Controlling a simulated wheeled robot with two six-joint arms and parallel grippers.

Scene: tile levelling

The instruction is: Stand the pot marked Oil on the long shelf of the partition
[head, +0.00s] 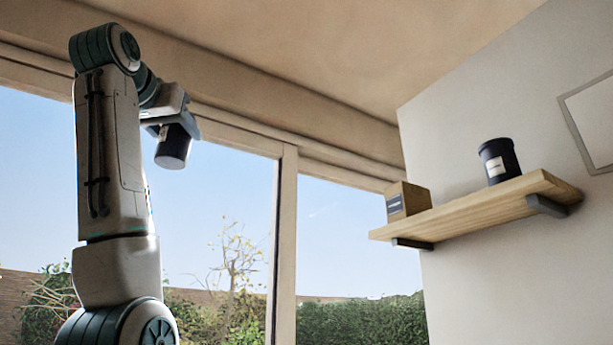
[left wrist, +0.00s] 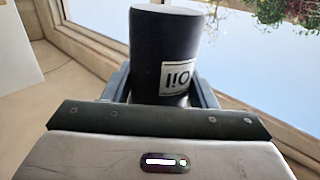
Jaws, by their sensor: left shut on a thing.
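The dark pot marked Oil (head: 173,147) is held in my left gripper (head: 178,127), high up in front of the window in the head view. In the left wrist view the pot (left wrist: 163,40) sits between the two fingers of my left gripper (left wrist: 160,92), and its white label reads Oil, upside down in that picture. The long wooden shelf (head: 470,212) is on the partition (head: 500,265) at the right, well apart from the held pot. My right gripper is not in view.
A cardboard box (head: 407,201) with a dark label stands at the shelf's left end. Another dark lidded pot (head: 498,160) with a white label stands farther right. Bare shelf lies between them. A window post (head: 283,240) and a framed panel (head: 592,120) also show.

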